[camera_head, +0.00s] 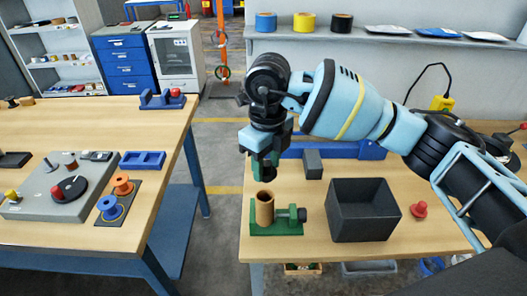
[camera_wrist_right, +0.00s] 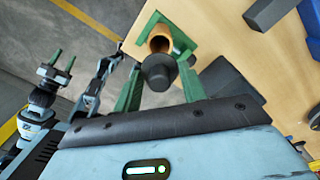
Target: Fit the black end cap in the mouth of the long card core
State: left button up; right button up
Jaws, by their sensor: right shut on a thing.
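My right gripper (camera_head: 265,170) points down from above, its green fingers shut on the black end cap. In the right wrist view the cap (camera_wrist_right: 158,72) sits between the fingertips, just in front of the core's mouth. The long card core (camera_head: 265,209) stands upright in a green clamp (camera_head: 287,229) near the front left edge of the right table; it also shows in the right wrist view (camera_wrist_right: 162,41). The cap appears above the mouth; whether it touches the rim I cannot tell. My left gripper (camera_wrist_right: 61,60) shows only in the right wrist view, its green fingers apart and empty.
A dark grey open bin (camera_head: 362,210) stands right of the clamp, with a red knob-shaped piece (camera_head: 419,209) beyond it. A grey block (camera_head: 312,164) and a blue fixture (camera_head: 368,150) lie behind. The left table (camera_head: 150,120) stands across a floor gap.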

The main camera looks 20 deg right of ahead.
aim_at(265, 179)
jog(key=shift+w+a+r+m, duration=0.1)
jog(key=shift+w+r+m, duration=0.2)
jog(key=shift+m, duration=0.2)
pick_arm(q)
jog(key=shift+w+r, duration=0.15)
jog(key=shift+w, duration=0.05)
jog(key=shift+s, duration=0.15)
pick_arm(e)
jog(key=shift+s, duration=0.15)
pick_arm(q)
jog(key=shift+d, duration=0.1)
pick_arm(e)
jog(key=shift+r, duration=0.1)
jog(key=shift+f+b, duration=0.3)
jog(key=shift+f, duration=2.65)
pick_arm(q)
jog(key=shift+s+f, duration=0.25)
jog(key=shift+f, duration=0.1)
jog(key=shift+w+r+p, duration=0.45)
jog(key=shift+w+r, duration=0.15)
jog(key=shift+r, duration=0.15)
jog(key=shift+s+f, duration=0.4)
jog(key=shift+f, duration=0.1)
pick_arm(e)
jog(key=shift+f, duration=1.4)
